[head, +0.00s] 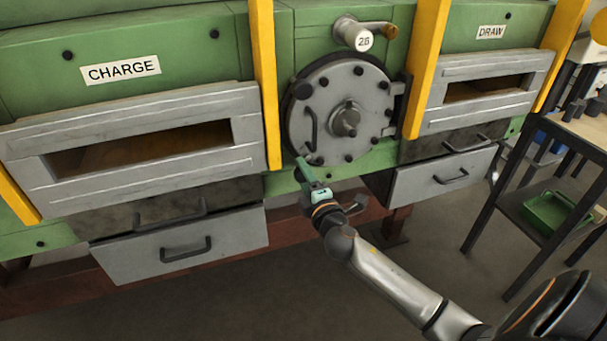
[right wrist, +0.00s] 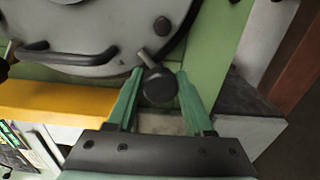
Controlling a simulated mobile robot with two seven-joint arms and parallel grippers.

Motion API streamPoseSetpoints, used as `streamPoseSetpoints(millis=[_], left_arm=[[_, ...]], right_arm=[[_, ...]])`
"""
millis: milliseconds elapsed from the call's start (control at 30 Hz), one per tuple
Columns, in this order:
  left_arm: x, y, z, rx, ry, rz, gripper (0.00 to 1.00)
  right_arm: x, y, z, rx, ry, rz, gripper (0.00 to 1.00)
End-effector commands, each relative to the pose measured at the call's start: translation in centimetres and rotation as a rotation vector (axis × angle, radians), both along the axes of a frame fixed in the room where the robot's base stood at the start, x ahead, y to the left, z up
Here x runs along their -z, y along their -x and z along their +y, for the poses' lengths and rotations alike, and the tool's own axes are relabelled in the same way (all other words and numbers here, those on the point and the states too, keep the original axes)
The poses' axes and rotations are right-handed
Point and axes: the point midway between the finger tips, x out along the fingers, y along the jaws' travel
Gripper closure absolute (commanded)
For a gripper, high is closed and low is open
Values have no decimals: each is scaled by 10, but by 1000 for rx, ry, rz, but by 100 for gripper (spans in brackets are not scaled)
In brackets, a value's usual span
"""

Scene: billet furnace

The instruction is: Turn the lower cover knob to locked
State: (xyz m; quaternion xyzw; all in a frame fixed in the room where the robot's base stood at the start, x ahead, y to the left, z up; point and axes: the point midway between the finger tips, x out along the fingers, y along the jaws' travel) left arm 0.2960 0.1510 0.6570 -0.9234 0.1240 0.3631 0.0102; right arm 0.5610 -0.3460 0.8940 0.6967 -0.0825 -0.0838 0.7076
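The round grey cover (head: 372,107) is set in the green furnace front, with several dark knobs around its rim. A black knob on a short stem (right wrist: 160,84) at the cover's edge shows in the right wrist view, and its stem points up and left there. My right gripper (head: 303,170) is at the cover's lower left edge in the head view. Its green fingers (right wrist: 160,78) stand on both sides of the knob, with narrow gaps visible. The gripper hides this knob in the head view. My left gripper is not in view.
The cover has a bar handle (head: 310,130) at its left and a central hub (head: 346,120). Yellow posts (head: 264,80) flank it. Drawers (head: 185,248) with handles sit below left and right. A dark-legged table (head: 530,190) stands at the right.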

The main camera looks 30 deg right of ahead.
Motion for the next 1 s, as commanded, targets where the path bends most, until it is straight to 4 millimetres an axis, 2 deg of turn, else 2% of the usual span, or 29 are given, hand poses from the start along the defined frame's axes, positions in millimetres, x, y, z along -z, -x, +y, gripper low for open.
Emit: streamPoseSetpoints(millis=[33,233,567,767,1000], left_arm=[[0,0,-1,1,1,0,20],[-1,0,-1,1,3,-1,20],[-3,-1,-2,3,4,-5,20],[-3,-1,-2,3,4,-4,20],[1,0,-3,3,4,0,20]], right_arm=[[0,0,0,0,3,1,44],[0,0,0,0,1,0,21],[1,3,1,0,0,1,21],[2,27,7,0,-1,3,21],[2,74,18,0,-2,3,21]])
